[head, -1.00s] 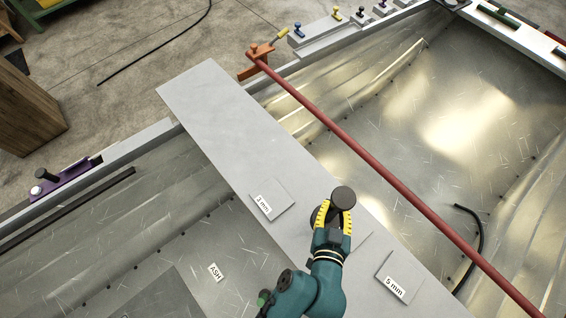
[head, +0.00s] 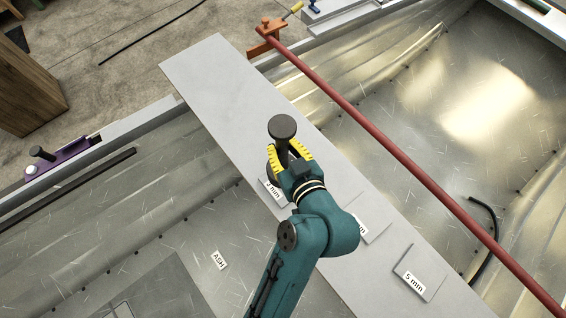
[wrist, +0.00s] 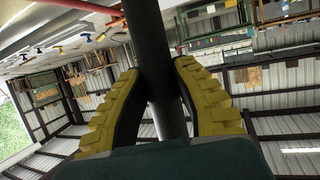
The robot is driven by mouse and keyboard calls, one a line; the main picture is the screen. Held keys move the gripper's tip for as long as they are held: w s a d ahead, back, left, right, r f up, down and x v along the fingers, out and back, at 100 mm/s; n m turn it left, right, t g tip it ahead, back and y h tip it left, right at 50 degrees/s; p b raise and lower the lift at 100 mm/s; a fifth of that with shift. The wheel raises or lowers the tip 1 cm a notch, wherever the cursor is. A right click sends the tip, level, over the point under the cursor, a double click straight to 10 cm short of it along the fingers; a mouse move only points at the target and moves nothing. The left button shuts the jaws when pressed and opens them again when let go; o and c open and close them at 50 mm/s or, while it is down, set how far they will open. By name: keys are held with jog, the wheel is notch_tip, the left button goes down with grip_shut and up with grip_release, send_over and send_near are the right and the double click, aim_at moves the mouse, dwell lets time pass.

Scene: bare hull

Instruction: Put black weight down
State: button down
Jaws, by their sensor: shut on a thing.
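My gripper (head: 290,153), with yellow ribbed fingers, is shut on the upright stem of the black weight (head: 282,127). The weight's round black knob sticks up above the fingers in the head view, and its lower part is mostly hidden behind them. In the wrist view the dark stem (wrist: 152,70) stands between both fingers. The weight is over the long grey board (head: 235,95), close to the plate labelled 3 mm (head: 270,188), which my gripper partly covers. I cannot tell whether the weight touches the board or plate.
A partly covered plate (head: 372,222) and the 5 mm plate (head: 425,268) lie farther down the board. A red bar (head: 390,150) with an orange clamp (head: 268,35) runs along the right. A purple clamp (head: 60,158) sits at left. The board's upper-left end is clear.

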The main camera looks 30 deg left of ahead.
aim_at(285, 166)
notch_tip(285, 166, down, 8)
jog(key=shift+r+b, duration=0.25)
jog(key=shift+b, duration=0.75)
jog(key=shift+f, duration=0.15)
jog(key=c, duration=1)
grip_release()
jog(key=shift+f, duration=0.2)
jog(key=shift+o, duration=0.2)
